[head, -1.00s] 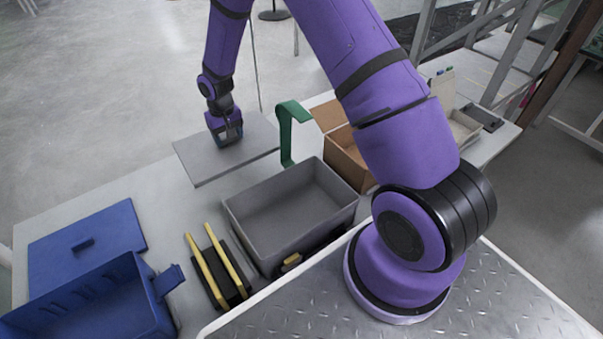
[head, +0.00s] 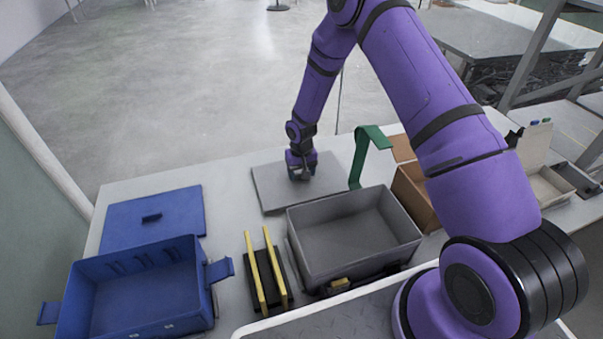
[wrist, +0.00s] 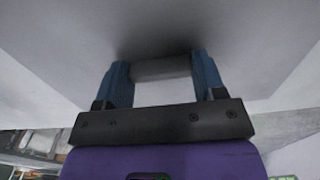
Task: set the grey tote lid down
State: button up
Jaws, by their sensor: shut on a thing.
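The grey tote lid (head: 272,189) is a flat grey panel at the far side of the table, behind the grey tote (head: 352,238). It looks level and lies on or very close to the tabletop; I cannot tell if it touches. My gripper (head: 299,172) is over the lid's middle, pointing down. In the wrist view my gripper (wrist: 163,75) has its two blue fingers on either side of the lid's grey handle (wrist: 162,68), shut on it. The lid's surface (wrist: 235,30) fills most of that view. The grey tote is open and empty.
A blue open box (head: 140,290) and its blue lid (head: 175,216) are at the left. A black holder with yellow bars (head: 265,272) stands beside the tote. A green bent stand (head: 357,165) rises close to the lid's right edge. A cardboard box (head: 412,192) is further right.

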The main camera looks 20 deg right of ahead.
jog(key=shift+f, duration=0.25)
jog(key=o, duration=1)
jog(key=shift+f, duration=0.1)
jog(key=shift+o, duration=0.2)
jog(key=s+d+r+t, duration=0.1)
jog(key=s+r, duration=0.1)
jog(key=r, duration=1.2)
jog(key=s+d+r, duration=0.2)
jog(key=r, duration=1.3)
jog(key=s+d+r+t, duration=0.2)
jog(key=s+r, duration=0.7)
jog(key=r, duration=0.4)
jog(key=s+d+r+t, duration=0.1)
jog(key=s+r, duration=0.3)
jog(key=s, duration=0.8)
jog(key=s+d+r+t, duration=0.1)
jog(key=s+r, duration=0.4)
jog(key=s, duration=0.8)
jog(key=shift+s+r, duration=0.15)
jog(key=shift+r, duration=0.1)
